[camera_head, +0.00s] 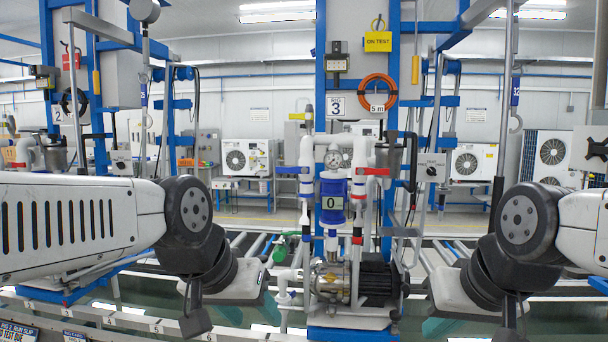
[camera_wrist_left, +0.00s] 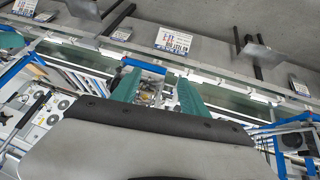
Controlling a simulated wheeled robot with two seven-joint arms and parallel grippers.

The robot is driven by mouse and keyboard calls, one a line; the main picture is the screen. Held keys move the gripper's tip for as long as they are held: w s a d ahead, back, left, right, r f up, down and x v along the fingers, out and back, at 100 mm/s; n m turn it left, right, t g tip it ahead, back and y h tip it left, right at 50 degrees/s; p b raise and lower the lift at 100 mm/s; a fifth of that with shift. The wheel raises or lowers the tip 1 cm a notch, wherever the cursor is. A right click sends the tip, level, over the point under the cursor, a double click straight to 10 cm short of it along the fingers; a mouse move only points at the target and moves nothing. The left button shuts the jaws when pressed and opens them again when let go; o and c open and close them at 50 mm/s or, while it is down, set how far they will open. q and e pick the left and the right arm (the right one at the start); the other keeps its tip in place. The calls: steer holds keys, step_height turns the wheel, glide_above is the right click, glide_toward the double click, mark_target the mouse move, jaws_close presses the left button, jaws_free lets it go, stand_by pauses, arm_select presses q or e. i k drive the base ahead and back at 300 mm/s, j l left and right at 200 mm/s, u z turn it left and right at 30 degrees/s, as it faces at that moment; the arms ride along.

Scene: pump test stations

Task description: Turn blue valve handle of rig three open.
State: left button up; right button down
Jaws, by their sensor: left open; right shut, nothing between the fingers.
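Rig three, marked by its "3" sign (camera_head: 335,106), stands upright in the middle of the head view. Its white pipes carry a pressure gauge (camera_head: 333,160), a blue housing marked 0 (camera_head: 332,188) and a red lever (camera_head: 376,172). My right gripper (camera_head: 440,325) is low, right of the rig, shut and empty.
A pump with a dark motor (camera_head: 376,282) sits at the rig's base. A green-handled fitting (camera_head: 280,250) is at its lower left. An orange hose coil (camera_head: 377,94) hangs above. Rig two (camera_head: 66,104) stands to the left. Roller conveyor runs behind.

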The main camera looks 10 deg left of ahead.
mark_target(298, 170)
steer(key=z, duration=0.3)
steer(key=j+z, duration=0.8)
steer(key=j, duration=0.45)
steer(key=k+j+z, duration=0.15)
steer(key=j, duration=0.7)
steer(key=k+j+z, duration=0.1)
steer(key=j, duration=0.3)
steer(key=k+j+z, duration=0.1)
steer(key=j, duration=0.35)
steer(key=k+j, duration=0.1)
steer(key=j, duration=0.3)
steer(key=i+l, duration=0.1)
steer(key=i, duration=0.15)
steer(key=z, duration=0.05)
